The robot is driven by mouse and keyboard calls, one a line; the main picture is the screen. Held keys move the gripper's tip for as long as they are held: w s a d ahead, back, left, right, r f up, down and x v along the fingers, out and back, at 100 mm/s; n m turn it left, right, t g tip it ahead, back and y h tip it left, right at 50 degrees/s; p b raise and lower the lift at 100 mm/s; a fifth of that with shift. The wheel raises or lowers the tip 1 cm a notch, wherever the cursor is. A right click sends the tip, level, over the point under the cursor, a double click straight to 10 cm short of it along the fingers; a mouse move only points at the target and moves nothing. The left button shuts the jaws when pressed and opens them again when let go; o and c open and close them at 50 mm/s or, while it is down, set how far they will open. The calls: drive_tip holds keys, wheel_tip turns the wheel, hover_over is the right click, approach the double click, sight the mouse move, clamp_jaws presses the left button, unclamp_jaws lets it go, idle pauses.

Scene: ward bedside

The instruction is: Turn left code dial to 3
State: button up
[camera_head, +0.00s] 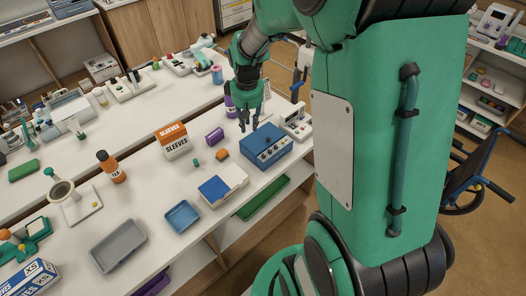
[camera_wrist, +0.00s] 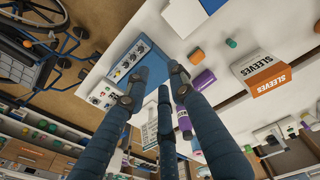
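A blue box (camera_head: 262,142) stands near the front edge of the counter, with a row of small dials (camera_head: 271,153) on its pale front panel. It also shows in the wrist view (camera_wrist: 157,68), with its dial panel (camera_wrist: 125,60) to the left. The dials are too small to read their settings or tell the left code dial's number. My gripper (camera_head: 249,126) hangs with fingers down, just behind and above the blue box. In the wrist view my gripper's fingers (camera_wrist: 157,85) stand apart with nothing between them. I see no contact with the box.
A white device with buttons (camera_head: 297,122) stands right of the box. A purple cylinder (camera_head: 214,136), an orange block (camera_head: 222,154) and a green piece (camera_head: 196,162) lie left of it. A blue-and-white case (camera_head: 222,186) and an orange SLEEVES carton (camera_head: 173,140) are nearby.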

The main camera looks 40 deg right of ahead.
sight(264, 155)
drive_tip(key=d+f+n+g+p, duration=0.1)
drive_tip(key=d+f+n, duration=0.6)
drive_tip(key=n, duration=1.1)
drive_tip(key=shift+d+f+y+p, duration=0.3)
drive_tip(key=shift+f+y, duration=0.1)
drive_tip(key=shift+f, duration=0.45)
drive_tip(key=shift+w+f, duration=0.1)
drive_tip(key=shift+f, duration=0.05)
wheel_tip(264, 155, down, 14)
drive_tip(key=shift+r+b, duration=0.25)
drive_tip(key=shift+b, duration=0.35)
clamp_jaws()
